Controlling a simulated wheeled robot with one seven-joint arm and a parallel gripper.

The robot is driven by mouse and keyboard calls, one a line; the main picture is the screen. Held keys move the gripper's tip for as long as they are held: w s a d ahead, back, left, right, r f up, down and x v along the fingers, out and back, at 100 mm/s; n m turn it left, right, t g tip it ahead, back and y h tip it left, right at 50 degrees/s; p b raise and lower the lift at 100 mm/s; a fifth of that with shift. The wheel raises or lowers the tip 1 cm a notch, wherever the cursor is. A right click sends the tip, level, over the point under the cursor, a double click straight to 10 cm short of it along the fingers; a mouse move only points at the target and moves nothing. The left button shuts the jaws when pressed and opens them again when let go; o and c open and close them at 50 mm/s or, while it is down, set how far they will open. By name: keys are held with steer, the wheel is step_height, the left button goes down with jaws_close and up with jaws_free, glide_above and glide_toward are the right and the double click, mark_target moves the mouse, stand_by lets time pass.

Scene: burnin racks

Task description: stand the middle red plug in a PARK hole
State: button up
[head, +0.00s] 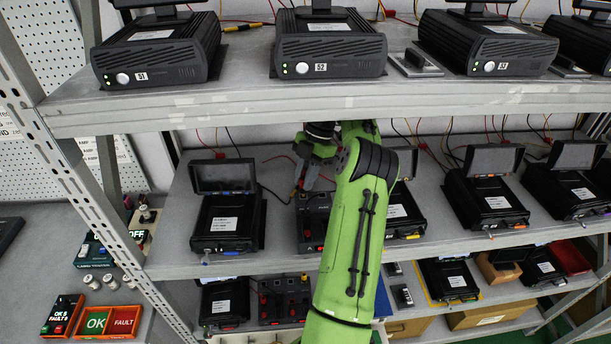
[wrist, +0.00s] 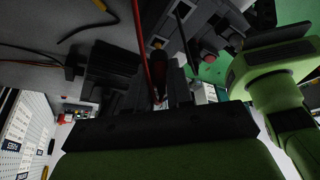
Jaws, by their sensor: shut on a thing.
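My gripper (head: 308,178) is at the end of my green arm, above a black socket panel (head: 314,222) on the middle shelf. A red lead (wrist: 147,40) runs past the jaws there. No PARK label is readable.
A black unit with a raised lid (head: 225,220) stands left of the panel, and another unit (head: 404,212) stands right of my arm. The upper shelf (head: 240,108) overhangs the gripper. A second socket panel (head: 283,300) is on the lower shelf. Loose leads lie behind.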

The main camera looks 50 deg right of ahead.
steer(key=shift+f+b, duration=0.45)
steer(key=shift+f, duration=0.55)
stand_by(0.7)
steer(key=o, duration=1.3)
steer(key=shift+r, duration=0.1)
steer(key=shift+r+p, duration=0.7)
steer(key=shift+r, duration=2)
steer(key=shift+a, duration=0.1)
